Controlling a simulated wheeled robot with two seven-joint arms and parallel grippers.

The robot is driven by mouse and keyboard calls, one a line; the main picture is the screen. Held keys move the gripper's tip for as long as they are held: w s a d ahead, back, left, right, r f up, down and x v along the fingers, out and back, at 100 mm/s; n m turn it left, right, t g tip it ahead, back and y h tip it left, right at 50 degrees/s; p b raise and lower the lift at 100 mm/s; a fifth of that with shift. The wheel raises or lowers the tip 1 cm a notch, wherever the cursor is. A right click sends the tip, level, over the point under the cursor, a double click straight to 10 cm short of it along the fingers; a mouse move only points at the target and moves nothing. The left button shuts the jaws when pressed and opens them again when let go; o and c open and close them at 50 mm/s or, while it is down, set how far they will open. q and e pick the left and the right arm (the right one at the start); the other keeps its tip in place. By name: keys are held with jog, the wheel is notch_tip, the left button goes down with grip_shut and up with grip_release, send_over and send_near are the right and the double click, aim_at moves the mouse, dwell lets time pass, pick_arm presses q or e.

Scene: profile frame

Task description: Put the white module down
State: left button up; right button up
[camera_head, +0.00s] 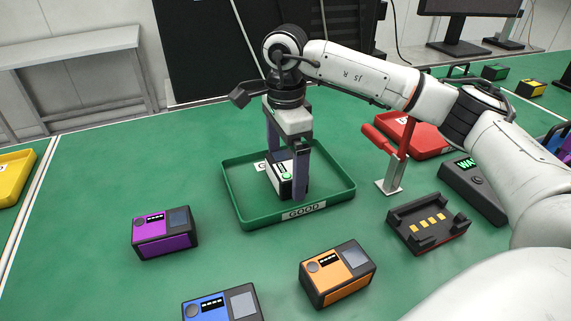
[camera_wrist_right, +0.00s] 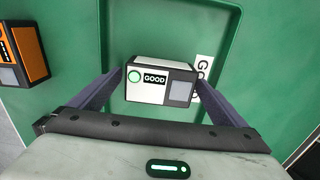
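The white module (camera_head: 275,179) has a round green mark and a "GOOD" label, seen in the right wrist view (camera_wrist_right: 158,78). It is inside the green tray marked GOOD (camera_head: 325,203), low near the tray floor. I cannot tell whether its underside touches the floor. My right gripper (camera_head: 287,172) points down over the tray, one dark finger on each side of the module. In the right wrist view the fingers (camera_wrist_right: 160,80) sit close against its two ends, shut on it. The near finger hides part of the module in the head view. My left gripper is not in view.
Purple (camera_head: 165,239), blue (camera_head: 222,305) and orange (camera_head: 340,276) modules stand in front of the tray. A black dock (camera_head: 428,222) and red-handled lever (camera_head: 394,168) stand right. A red tray (camera_head: 411,139) is behind, a yellow tray (camera_head: 12,176) far left.

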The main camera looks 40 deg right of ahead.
aim_at(286, 164)
notch_tip(286, 164, up, 12)
jog(key=p, duration=0.1)
jog(key=shift+r, duration=0.2)
dwell(0.8)
